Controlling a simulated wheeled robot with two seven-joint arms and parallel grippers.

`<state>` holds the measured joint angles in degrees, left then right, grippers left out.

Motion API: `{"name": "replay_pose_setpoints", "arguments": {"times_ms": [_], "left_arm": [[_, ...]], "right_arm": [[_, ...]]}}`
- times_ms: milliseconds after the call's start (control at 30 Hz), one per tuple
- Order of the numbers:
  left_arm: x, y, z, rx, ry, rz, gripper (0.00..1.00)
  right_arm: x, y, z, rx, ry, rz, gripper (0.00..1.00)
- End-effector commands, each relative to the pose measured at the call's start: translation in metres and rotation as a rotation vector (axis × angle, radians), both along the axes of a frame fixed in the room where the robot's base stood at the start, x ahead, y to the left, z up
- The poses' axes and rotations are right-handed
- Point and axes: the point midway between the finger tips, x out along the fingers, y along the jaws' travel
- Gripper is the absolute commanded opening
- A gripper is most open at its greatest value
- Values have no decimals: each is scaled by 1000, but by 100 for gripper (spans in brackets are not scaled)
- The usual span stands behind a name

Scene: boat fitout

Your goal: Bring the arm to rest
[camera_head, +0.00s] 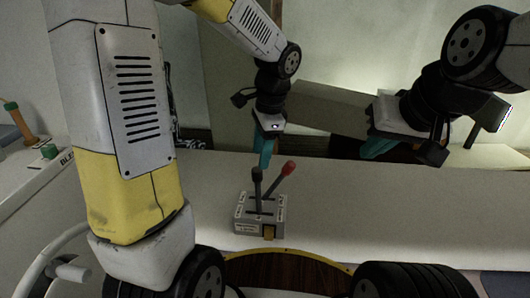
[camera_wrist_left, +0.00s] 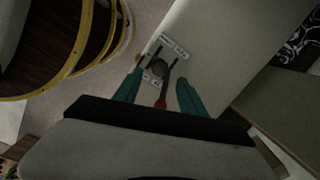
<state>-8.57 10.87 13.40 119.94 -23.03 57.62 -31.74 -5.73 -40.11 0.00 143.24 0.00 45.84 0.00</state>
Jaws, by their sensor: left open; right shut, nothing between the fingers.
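A grey control box (camera_head: 259,222) stands on the pale counter (camera_head: 350,210). It has one lever with a black knob (camera_head: 257,174) and one with a red knob (camera_head: 289,168), leaning right. My left gripper (camera_head: 263,160) has teal fingers and points down just above or behind the black knob. In the left wrist view, the left gripper (camera_wrist_left: 159,92) is open, and the red knob (camera_wrist_left: 160,103) shows between its fingers. I cannot tell whether the fingers touch a lever. My right gripper (camera_head: 374,150) is shut and empty, at the right over the counter's far side.
At the far left, a panel (camera_head: 35,180) carries a green button (camera_head: 49,151) and an orange-handled item (camera_head: 20,120). The counter right of the box is clear.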

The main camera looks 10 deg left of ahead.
Motion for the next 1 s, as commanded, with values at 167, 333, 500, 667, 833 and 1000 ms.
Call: {"name": "replay_pose_setpoints", "arguments": {"times_ms": [167, 333, 500, 667, 833, 1000], "left_arm": [[0, -2, 11, -1, 0, 0, 49], [-1, -2, 11, -1, 1, -1, 49], [-3, 1, 15, -8, -12, 21, 49], [-21, 16, 41, -66, -97, 181, 49], [-57, 38, 77, -208, -234, 478, 49], [-94, 53, 101, -387, -352, 766, 49]], "right_arm": [[0, 0, 0, 0, 0, 0, 0], [0, 0, 0, 0, 0, 0, 0], [0, 0, 0, 0, 0, 0, 0], [0, 0, 0, 0, 0, 0, 0], [0, 0, 0, 0, 0, 0, 0], [0, 0, 0, 0, 0, 0, 0]]}}
